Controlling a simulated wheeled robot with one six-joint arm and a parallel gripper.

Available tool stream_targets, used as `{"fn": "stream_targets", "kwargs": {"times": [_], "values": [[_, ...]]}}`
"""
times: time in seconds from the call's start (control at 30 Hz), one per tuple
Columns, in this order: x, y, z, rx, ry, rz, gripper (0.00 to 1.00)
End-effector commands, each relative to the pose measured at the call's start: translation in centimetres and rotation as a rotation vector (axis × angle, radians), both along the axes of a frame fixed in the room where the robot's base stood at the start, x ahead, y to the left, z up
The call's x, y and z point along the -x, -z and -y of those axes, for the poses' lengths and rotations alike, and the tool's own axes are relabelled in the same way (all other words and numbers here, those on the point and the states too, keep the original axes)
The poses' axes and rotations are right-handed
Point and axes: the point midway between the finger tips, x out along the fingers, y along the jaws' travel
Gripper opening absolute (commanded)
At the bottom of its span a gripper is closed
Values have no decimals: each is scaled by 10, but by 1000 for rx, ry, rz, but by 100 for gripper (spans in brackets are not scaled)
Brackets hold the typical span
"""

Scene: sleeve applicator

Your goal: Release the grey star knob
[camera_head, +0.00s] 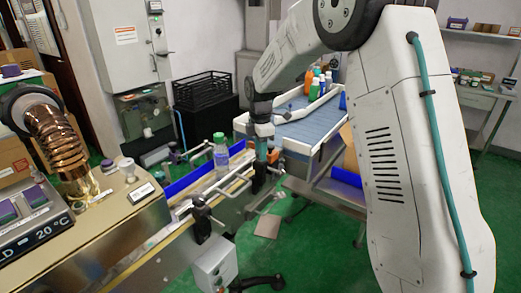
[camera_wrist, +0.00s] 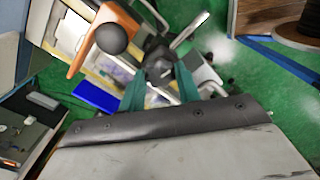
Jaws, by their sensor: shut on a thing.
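My gripper (camera_wrist: 160,78) has two teal fingers, seen from behind in the wrist view. They are closed on the grey star knob (camera_wrist: 158,70), which shows only partly between the fingertips. In the head view my gripper (camera_head: 262,152) points down at the rail of the conveyor, just right of a clear bottle. The knob is too small and too covered to make out there.
The clear bottle (camera_head: 221,155) with a green cap stands on the conveyor close to my gripper. Metal rods and dark clamps (camera_head: 201,222) line the rail. A black ball handle (camera_wrist: 112,38) and an orange part (camera_wrist: 95,45) are near the fingers in the wrist view.

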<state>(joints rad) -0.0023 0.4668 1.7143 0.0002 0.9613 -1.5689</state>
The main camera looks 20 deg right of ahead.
Motion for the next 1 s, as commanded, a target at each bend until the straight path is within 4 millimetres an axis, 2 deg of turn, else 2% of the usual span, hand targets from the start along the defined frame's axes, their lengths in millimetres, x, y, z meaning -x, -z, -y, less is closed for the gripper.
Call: {"fn": "stream_targets", "kwargs": {"times": [0.33, 0.87, 0.9, 0.97, 1.0], "values": [[-1, -1, 2, 2, -137, 2, 10], [-1, -1, 2, 2, -161, 3, 10], [-1, -1, 2, 2, -161, 3, 38], [-1, -1, 2, 2, -160, 3, 55], [-1, -1, 2, 2, -160, 3, 55]]}}
